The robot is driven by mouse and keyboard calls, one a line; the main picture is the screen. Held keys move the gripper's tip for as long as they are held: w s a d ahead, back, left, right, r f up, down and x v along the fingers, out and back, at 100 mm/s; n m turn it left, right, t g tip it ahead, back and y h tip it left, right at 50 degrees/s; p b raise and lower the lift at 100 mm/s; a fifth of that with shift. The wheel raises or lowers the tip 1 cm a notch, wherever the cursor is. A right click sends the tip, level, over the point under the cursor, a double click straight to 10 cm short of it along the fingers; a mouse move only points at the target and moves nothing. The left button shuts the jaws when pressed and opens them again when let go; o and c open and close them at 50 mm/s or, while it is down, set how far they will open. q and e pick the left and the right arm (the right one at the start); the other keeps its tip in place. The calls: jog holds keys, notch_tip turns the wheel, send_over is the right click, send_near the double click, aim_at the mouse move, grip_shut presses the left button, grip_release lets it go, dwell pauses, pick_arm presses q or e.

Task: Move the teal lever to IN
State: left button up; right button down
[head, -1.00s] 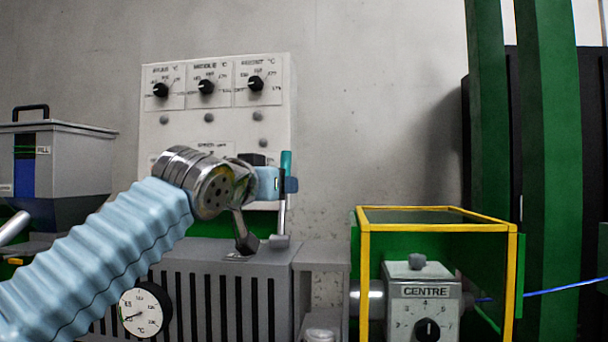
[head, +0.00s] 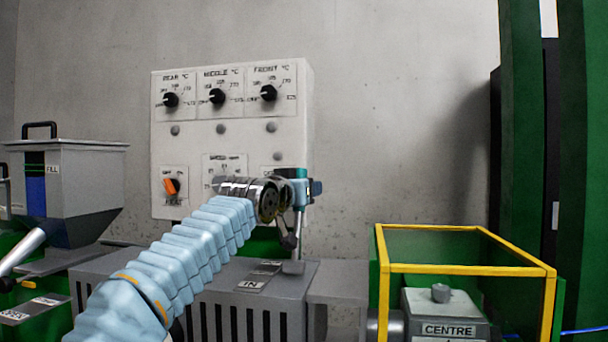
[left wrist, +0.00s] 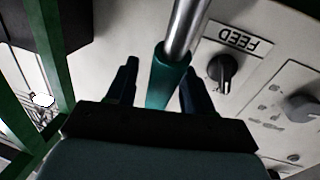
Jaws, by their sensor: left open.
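The teal lever is a metal rod with a teal grip (head: 291,172), standing upright over the grey slatted housing in the head view. My left gripper (head: 311,188) is at the grip, its jaws partly hidden by my wrist. An IN plate (head: 251,284) lies on the housing top, left of the lever's foot. My right gripper is not in view.
A white control panel (head: 300,110) with black dials stands behind my arm. A FEED label (left wrist: 246,40) and dial show in the left wrist view. A yellow-framed guard (head: 465,270) stands right of the housing. A hopper (head: 85,170) is at the left.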

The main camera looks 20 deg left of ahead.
pick_arm(q)
jog(key=shift+w+f, duration=0.1)
jog(key=shift+w, duration=0.4)
jog(key=shift+c, duration=0.2)
grip_shut()
